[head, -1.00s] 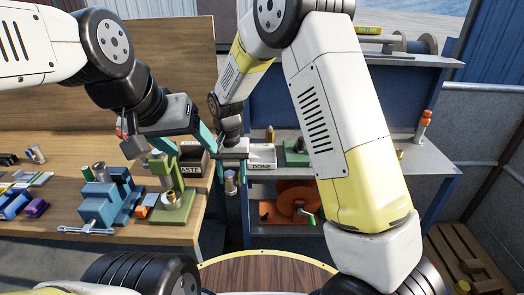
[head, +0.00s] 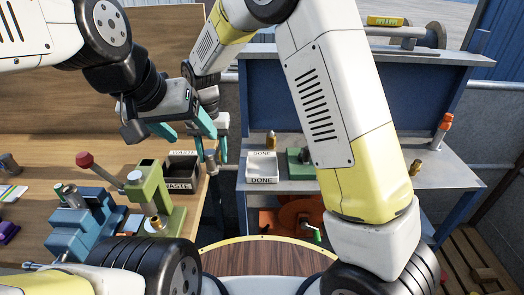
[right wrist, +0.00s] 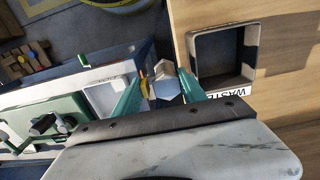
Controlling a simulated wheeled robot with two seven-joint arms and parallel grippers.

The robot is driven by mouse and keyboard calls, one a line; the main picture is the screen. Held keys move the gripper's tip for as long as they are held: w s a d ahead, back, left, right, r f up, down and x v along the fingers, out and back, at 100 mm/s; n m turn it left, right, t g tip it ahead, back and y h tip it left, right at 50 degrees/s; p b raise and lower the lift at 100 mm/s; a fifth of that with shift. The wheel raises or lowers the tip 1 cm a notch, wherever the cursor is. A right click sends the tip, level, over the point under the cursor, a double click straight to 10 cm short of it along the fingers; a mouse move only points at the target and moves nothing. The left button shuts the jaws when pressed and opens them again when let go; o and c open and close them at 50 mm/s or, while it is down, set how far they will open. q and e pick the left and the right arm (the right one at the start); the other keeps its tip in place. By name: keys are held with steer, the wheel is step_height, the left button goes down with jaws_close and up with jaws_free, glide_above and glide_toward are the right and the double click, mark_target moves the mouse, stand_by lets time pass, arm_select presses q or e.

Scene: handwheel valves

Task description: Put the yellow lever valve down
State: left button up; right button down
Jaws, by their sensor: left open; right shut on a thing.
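The yellow lever valve (right wrist: 166,82) is between the teal fingers of my right gripper (right wrist: 160,90) in the right wrist view. Its grey hexagonal body and a bit of yellow show. In the head view the valve (head: 210,160) hangs below my right gripper (head: 216,140), small and partly hidden, near the wooden bench's right edge. My right gripper is shut on it. My left gripper (head: 187,128) is open and empty, above and just left of the right one. The dark WASTE tray (head: 178,186) is left of the valve; the white DONE tray (head: 262,180) is to its right.
The DONE tray stands on a grey bench with a green fixture (head: 299,160) beside it. A gap separates this bench from the wooden one. A green press (head: 148,190) with a red-knobbed lever (head: 85,160) and a blue vise (head: 78,230) stand at left.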

steer(key=shift+w+d+f, duration=0.85)
steer(key=shift+w+d, duration=0.25)
steer(key=shift+d, duration=1.3)
steer(key=shift+w+d+f, duration=0.8)
steer(key=shift+w+d, duration=0.3)
steer(key=shift+d, duration=1.25)
steer(key=shift+w+d+f, duration=0.85)
steer(key=shift+w+d, duration=0.25)
steer(key=shift+d, duration=1.3)
steer(key=c, duration=0.6)
jaws_free()
steer(key=shift+f, duration=0.15)
steer(key=shift+c, duration=0.2)
